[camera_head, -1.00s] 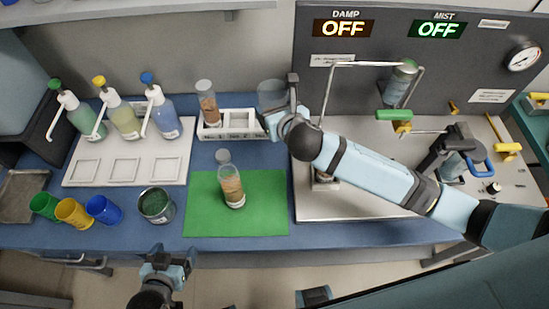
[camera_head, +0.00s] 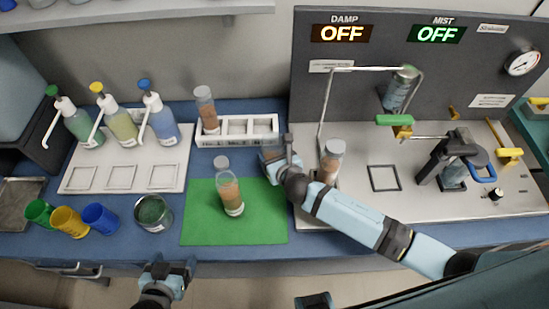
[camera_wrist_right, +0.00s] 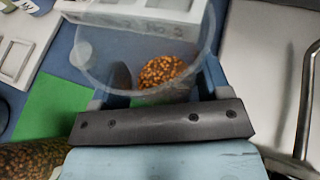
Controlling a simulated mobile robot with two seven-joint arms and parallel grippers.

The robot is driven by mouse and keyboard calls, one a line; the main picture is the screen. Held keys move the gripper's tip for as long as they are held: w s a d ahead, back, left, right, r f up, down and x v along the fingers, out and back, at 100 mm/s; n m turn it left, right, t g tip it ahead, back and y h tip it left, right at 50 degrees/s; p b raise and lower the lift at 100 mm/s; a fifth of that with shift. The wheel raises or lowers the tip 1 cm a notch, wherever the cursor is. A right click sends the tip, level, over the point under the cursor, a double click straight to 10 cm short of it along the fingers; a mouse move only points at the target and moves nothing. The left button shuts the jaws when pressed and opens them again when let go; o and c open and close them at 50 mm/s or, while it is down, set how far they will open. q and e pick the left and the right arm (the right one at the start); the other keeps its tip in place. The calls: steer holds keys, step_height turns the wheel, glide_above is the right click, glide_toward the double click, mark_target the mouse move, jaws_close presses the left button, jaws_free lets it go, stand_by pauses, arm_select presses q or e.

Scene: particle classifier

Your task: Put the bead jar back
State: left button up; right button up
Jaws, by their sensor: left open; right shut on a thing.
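My right gripper (camera_head: 273,160) is shut on a clear bead jar just in front of the right end of the white rack (camera_head: 262,141). In the right wrist view, the held jar (camera_wrist_right: 160,75) shows orange-brown beads inside, between the fingers (camera_wrist_right: 160,92). In the head view the gripper mostly hides it. Another bead jar (camera_head: 207,112) stands in the rack's leftmost slot; the other slots look empty. A bead jar (camera_head: 230,190) stands on the green mat (camera_head: 262,225). One more (camera_head: 332,158) stands at the left of the grey plate. My left gripper (camera_head: 168,268) is open and empty at the front edge.
Pump bottles (camera_head: 120,120) stand on a white tray (camera_head: 125,178) at the left. Green, yellow and blue cups (camera_head: 100,217) and a tin of dark green contents (camera_head: 153,213) are in front. A metal frame and clamp (camera_head: 452,160) occupy the right plate (camera_head: 420,205).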

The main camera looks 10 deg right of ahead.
steer(key=shift+f, duration=0.5)
steer(key=shift+f, duration=0.15)
steer(key=o, duration=1.1)
steer(key=shift+r, duration=0.2)
steer(key=v, duration=1.2)
steer(key=shift+s, duration=0.1)
